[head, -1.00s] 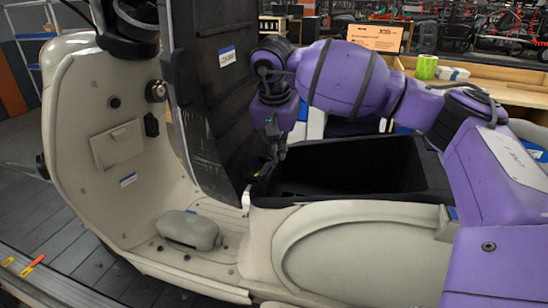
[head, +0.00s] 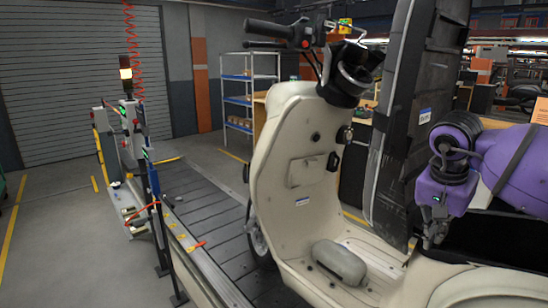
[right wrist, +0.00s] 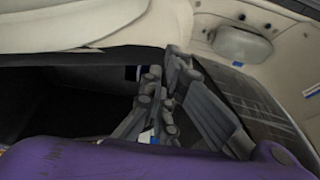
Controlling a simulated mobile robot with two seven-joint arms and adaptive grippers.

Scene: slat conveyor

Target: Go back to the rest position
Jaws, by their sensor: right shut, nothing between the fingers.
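My right arm (head: 515,165) is purple and comes in from the right in the head view. My right gripper (head: 430,240) points down beside the raised black panel, near the scooter's open storage bay (head: 478,238). In the right wrist view the right gripper's dark fingers (right wrist: 165,115) show in the middle, shut and empty, over the dark bay. The cream scooter (head: 295,150) stands upright on the slat conveyor (head: 200,200). My left gripper does not show.
The raised black panel (head: 400,120) stands close to the left of my right gripper. A grey rounded part (head: 338,262) lies on the scooter's footboard. A signal post (head: 126,75) and a blue shelf (head: 238,100) stand farther left. The grey floor (head: 50,230) is clear at the left.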

